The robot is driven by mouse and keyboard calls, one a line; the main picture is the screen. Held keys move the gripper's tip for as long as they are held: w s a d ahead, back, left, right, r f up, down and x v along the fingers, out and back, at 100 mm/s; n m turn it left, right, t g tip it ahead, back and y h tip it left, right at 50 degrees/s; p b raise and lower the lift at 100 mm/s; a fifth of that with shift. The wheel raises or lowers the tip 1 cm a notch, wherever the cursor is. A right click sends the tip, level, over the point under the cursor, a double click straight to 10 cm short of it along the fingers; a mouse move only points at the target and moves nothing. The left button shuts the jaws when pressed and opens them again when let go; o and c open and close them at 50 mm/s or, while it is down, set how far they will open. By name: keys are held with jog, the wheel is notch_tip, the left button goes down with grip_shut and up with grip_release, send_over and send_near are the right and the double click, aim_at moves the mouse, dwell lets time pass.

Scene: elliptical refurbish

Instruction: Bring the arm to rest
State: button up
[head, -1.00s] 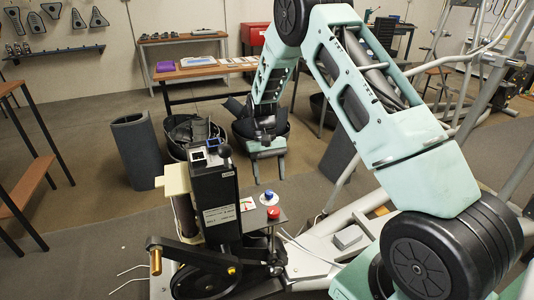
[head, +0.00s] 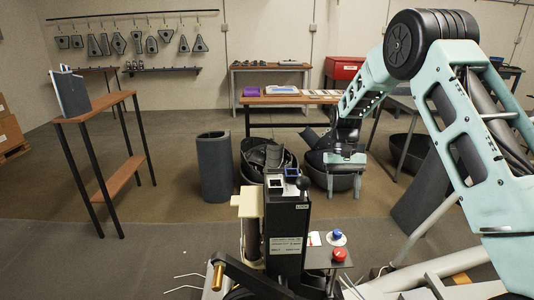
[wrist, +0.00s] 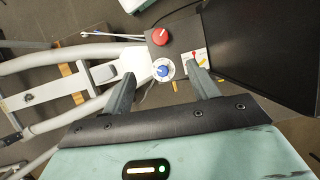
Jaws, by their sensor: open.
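My gripper (head: 345,170) hangs at the end of my folded mint-green arm in the head view, right of the black upright unit (head: 288,235) of the elliptical. In the wrist view its two grey fingers (wrist: 163,93) are spread apart with nothing between them. Below and beyond the fingers, a small dark plate carries a red knob (wrist: 174,37) and a blue knob (wrist: 162,72). The same red knob (head: 339,255) and blue knob (head: 337,237) show in the head view, below my gripper and apart from it.
A wooden two-level stand (head: 95,112) is at left. A grey bin (head: 215,165) and black tubs (head: 265,158) with dark parts stand on the floor behind the unit. Workbenches (head: 290,99) line the back. Pale frame bars run at lower right. Floor at left is open.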

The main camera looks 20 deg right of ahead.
jog(key=s+a+r+n+t+h, duration=0.1)
jog(key=s+a+r+n+t, duration=0.2)
jog(key=s, duration=0.6)
jog(key=s+a+r+n+t+h, duration=0.1)
jog(key=s+a+r+t, duration=0.3)
jog(key=s+a, duration=0.3)
jog(key=s+a+r+n+g+p, duration=0.1)
jog(key=s+a+r+n+p, duration=0.2)
jog(key=s+a, duration=0.4)
jog(key=s+a+r+n+g+y+p, duration=0.1)
jog(key=s+a+r+n+p, duration=0.2)
jog(key=s+a, duration=0.5)
notch_tip(320, 180, up, 2)
jog(key=shift+s+a+r+n+g, duration=0.25)
jog(key=shift+a+n+g, duration=0.15)
jog(key=shift+a+n, duration=0.5)
jog(key=shift+f, duration=0.1)
